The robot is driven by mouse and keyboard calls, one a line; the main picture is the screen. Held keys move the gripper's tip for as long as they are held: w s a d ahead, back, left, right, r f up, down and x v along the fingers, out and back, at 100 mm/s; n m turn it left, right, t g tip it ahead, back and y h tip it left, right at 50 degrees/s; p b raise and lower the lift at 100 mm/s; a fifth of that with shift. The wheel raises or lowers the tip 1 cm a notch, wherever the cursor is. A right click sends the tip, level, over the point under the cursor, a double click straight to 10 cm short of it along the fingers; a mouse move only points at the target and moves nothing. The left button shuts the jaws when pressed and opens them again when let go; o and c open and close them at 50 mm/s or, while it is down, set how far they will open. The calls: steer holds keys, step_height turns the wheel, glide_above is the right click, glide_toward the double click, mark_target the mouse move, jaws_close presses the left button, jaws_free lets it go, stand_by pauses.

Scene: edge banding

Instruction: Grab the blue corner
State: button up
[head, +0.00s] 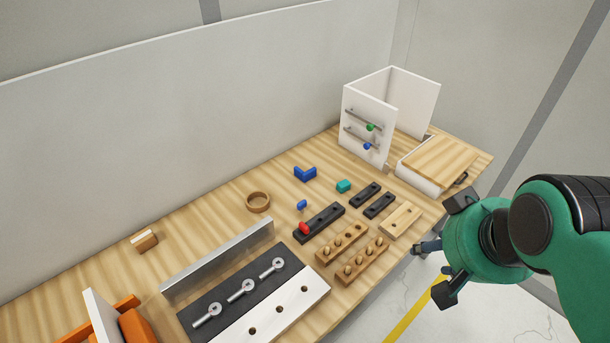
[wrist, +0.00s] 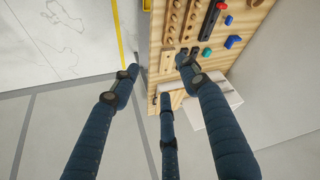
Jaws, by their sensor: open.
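The blue corner (head: 305,174) is an L-shaped blue block lying on the wooden table, toward the back wall, left of the white cabinet. It also shows small near the top right of the wrist view (wrist: 233,41). My gripper (head: 437,248) is at the right in the head view, beyond the table's front edge and well away from the blue corner. In the wrist view its dark fingers (wrist: 158,76) are spread apart with nothing between them.
A teal block (head: 344,186) and a small blue peg (head: 301,205) lie near the corner. Black strips (head: 364,195) and wooden peg blocks (head: 342,242) lie in front. A white cabinet (head: 365,140) and drawer (head: 417,178) stand at right; a metal upright (head: 218,262) stands left.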

steer(key=w+a+r+m+g+p, duration=0.1)
steer(key=w+a+r, duration=0.15)
steer(key=w, duration=0.55)
steer(key=w+a+r+m+p, duration=0.1)
steer(key=w+r, duration=0.3)
steer(key=w, duration=0.5)
steer(key=m+g+p, duration=0.5)
steer(key=m+p, duration=0.2)
glide_above(309, 172)
step_height(309, 172, down, 30)
steer(key=shift+r, duration=0.1)
steer(key=shift+d, duration=0.1)
steer(key=shift+f, duration=4.3)
